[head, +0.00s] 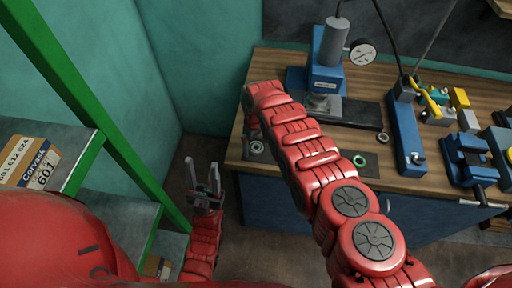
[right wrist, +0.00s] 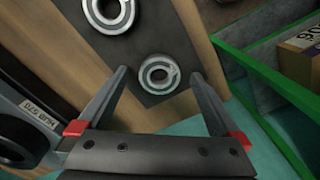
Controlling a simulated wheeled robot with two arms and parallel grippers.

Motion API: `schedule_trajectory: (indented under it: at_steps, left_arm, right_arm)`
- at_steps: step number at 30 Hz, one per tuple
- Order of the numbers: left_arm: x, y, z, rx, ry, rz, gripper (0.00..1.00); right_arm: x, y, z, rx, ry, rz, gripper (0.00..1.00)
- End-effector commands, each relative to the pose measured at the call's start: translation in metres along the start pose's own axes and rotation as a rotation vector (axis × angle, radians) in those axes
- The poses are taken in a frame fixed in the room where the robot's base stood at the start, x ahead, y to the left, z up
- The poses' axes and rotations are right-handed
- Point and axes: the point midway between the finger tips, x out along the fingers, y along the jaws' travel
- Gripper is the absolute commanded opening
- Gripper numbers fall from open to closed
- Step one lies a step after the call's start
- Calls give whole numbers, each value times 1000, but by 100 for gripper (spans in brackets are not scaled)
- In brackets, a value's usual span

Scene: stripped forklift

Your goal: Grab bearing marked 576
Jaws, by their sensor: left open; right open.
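In the right wrist view, a grey metal bearing (right wrist: 147,80) lies flat on a dark mat (right wrist: 128,48). A second bearing (right wrist: 110,22) lies beyond it at the top edge. I can read no number on either bearing. My right gripper (right wrist: 158,73) is open and empty, its fingers on either side of the nearer bearing in the picture. I cannot tell the height of the fingertips above it. In the head view my right arm hides this gripper; a ring-shaped part (head: 255,148) shows beside the arm. My left gripper (head: 204,182) is open and empty, left of the bench.
The wooden bench (head: 400,184) holds a blue press (head: 325,72), a green ring (head: 359,161) and a blue vise (head: 466,158). A green-framed shelf (head: 110,150) with boxes stands left.

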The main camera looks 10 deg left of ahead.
Motion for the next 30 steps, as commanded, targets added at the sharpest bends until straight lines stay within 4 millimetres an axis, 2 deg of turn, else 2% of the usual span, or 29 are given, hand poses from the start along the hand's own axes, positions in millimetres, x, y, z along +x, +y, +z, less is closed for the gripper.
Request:
schedule_trajectory:
  at_steps: [1, 2, 17, 30]
  left_arm:
    - [0, 0, 0, 0, 0, 0, 50]
    - [0, 0, 0, 0, 0, 0, 50]
    - [0, 0, 0, 0, 0, 0, 50]
    - [-2, 0, 0, 0, 0, 0, 50]
  right_arm:
    - [0, 0, 0, 0, 0, 0, 98]
    - [0, 0, 0, 0, 0, 0, 92]
    - [0, 0, 0, 0, 0, 0, 2]
    - [-4, 1, -2, 0, 2, 1, 1]
